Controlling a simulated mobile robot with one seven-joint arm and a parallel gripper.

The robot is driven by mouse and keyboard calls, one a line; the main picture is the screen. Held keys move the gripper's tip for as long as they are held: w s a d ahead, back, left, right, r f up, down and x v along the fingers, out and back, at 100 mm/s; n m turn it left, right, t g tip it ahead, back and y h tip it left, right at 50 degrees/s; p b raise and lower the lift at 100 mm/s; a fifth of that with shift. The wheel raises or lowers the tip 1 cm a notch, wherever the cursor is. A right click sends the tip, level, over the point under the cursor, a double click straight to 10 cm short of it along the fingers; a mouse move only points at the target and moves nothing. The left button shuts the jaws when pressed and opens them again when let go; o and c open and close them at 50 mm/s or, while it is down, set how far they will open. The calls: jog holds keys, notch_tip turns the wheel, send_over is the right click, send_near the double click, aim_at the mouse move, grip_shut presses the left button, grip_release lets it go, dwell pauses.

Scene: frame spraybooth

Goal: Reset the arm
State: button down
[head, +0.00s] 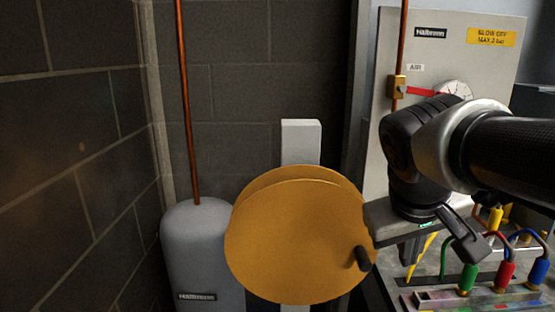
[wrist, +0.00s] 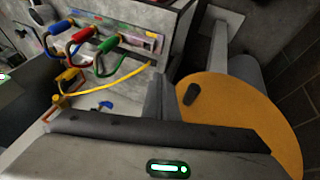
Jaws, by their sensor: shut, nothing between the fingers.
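My arm comes in from the right in the head view. My gripper (head: 411,262) points down, just right of the orange reel and over the left part of the grey bench. In the wrist view its fingers (wrist: 160,97) are together with nothing between them, and its housing fills the bottom of the picture. The orange reel (head: 290,245) with its dark crank knob (head: 362,258) is close beside the gripper. In the wrist view the reel (wrist: 245,125) lies right of the fingers. I cannot tell the exact gap between them.
Green (head: 469,278), red (head: 506,273) and blue (head: 540,271) hose fittings stand on the bench at right. A panel with a gauge (head: 456,89) rises behind my arm. A grey tank (head: 200,250) stands left of the reel. Brick walls close off the left and back.

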jog(key=s+a+f+y, duration=0.3)
jog(key=s+a+f, duration=0.2)
jog(key=s+a, duration=0.25)
notch_tip(320, 180, up, 23)
jog(key=m+p, duration=0.1)
jog(key=p, duration=2.2)
jog(key=shift+d+t, duration=0.25)
jog(key=shift+t, duration=0.15)
